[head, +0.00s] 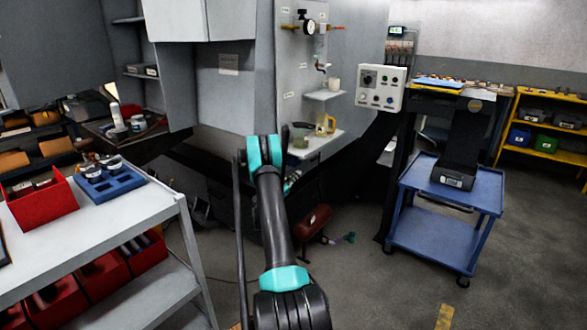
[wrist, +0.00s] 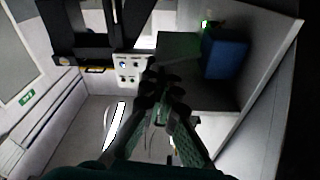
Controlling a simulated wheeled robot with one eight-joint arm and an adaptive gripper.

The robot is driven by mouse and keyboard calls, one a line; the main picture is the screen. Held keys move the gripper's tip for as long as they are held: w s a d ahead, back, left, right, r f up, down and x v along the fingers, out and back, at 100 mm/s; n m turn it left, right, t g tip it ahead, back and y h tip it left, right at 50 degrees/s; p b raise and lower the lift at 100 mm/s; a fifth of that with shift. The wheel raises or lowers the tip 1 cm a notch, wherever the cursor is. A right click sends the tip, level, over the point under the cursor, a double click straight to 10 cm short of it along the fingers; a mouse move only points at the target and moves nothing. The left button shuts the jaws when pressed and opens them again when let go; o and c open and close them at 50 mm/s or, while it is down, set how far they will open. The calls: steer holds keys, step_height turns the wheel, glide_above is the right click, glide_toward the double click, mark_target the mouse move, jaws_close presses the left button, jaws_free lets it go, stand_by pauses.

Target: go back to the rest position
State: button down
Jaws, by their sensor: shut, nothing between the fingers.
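My gripper (wrist: 166,88) shows in the wrist view, near the middle, with its dark fingertips close together and nothing seen between them. In the head view my arm rises from the bottom centre to a teal joint in front of the grey machine; the gripper end lies behind the arm there and I cannot make it out clearly. No object of the task other than my gripper is in view.
A grey cart (head: 85,245) with a red bin (head: 38,200) and a blue tray (head: 108,183) stands at left. A blue trolley (head: 440,242) stands at right. A control box (head: 381,87) and small shelf (head: 318,145) are behind my arm. Floor between the carts is mostly clear.

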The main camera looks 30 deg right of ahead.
steer(key=s+a+r+n+g+y, duration=0.1)
steer(key=s+a+r+n+y, duration=0.25)
steer(key=s+a+r, duration=0.45)
steer(key=s+a+r+n+g+y, duration=0.15)
steer(key=s+a+r+y, duration=0.35)
steer(key=a, duration=0.5)
steer(key=s+a+f+n+y, duration=0.3)
steer(key=s+a+n+y, duration=0.2)
steer(key=s+a, duration=0.8)
steer(key=s+a+f+n+y, duration=0.3)
steer(key=s+a+n, duration=0.3)
steer(key=s+a, duration=0.8)
steer(key=s+y, duration=0.1)
steer(key=s, duration=0.4)
steer(key=shift+a+f+y, duration=0.2)
steer(key=shift+f+y, duration=0.15)
